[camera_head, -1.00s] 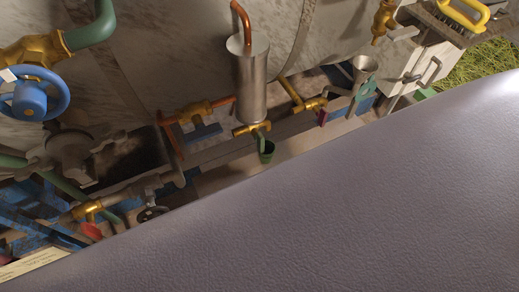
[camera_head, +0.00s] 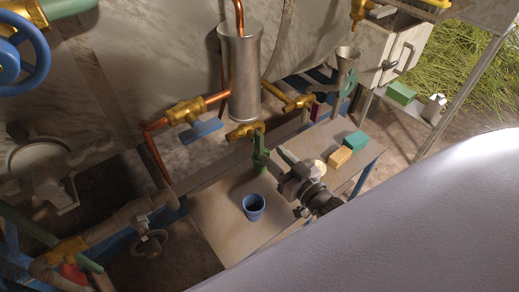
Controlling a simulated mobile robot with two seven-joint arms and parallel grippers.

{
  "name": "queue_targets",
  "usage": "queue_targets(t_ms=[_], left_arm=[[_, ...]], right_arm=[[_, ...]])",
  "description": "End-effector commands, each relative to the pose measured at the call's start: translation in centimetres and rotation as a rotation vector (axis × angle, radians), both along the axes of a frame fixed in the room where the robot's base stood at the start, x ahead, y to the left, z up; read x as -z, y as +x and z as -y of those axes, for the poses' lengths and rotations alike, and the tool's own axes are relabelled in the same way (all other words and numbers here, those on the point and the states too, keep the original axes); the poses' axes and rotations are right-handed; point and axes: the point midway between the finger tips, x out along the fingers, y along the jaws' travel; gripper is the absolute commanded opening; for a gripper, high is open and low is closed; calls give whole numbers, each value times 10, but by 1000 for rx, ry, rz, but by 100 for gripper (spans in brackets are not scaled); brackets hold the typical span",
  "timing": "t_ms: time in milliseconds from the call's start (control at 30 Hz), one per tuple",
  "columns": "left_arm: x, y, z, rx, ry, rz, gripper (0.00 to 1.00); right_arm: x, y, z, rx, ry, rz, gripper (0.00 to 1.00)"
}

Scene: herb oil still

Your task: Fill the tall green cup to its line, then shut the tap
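A steel cylinder (camera_head: 241,75) stands upright with a brass tap (camera_head: 245,131) at its foot. A narrow green piece (camera_head: 258,142) hangs beside the tap. The green cup (camera_head: 261,163) appears to be just below it, small and partly hidden; its line and fill level cannot be made out. My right gripper (camera_head: 276,161) reaches in from the lower right, with its fingers close beside the green cup. Whether the fingers touch or grip it cannot be told. My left gripper is not in view.
A blue cup (camera_head: 254,208) with a dark inside stands on the bench (camera_head: 217,212), left of my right gripper. A metal funnel (camera_head: 347,57) and a handwheel valve (camera_head: 150,244) are nearby.

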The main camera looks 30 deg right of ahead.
Motion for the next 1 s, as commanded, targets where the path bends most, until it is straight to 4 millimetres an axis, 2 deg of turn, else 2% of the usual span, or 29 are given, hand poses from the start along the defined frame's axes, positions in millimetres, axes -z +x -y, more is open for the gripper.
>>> queue_targets(t_ms=[167, 400, 600, 967, 1000], left_arm=[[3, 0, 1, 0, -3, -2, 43], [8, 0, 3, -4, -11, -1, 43], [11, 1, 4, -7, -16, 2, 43], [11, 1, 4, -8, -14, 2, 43], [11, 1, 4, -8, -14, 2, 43]], right_arm=[[-1, 14, -1, 0, 1, 6, 40], [-1, 47, -6, 0, 1, 6, 40], [0, 65, -9, 0, -1, 3, 40], [-1, 71, -10, 0, 0, 2, 40], [-1, 71, -10, 0, 0, 2, 37]])
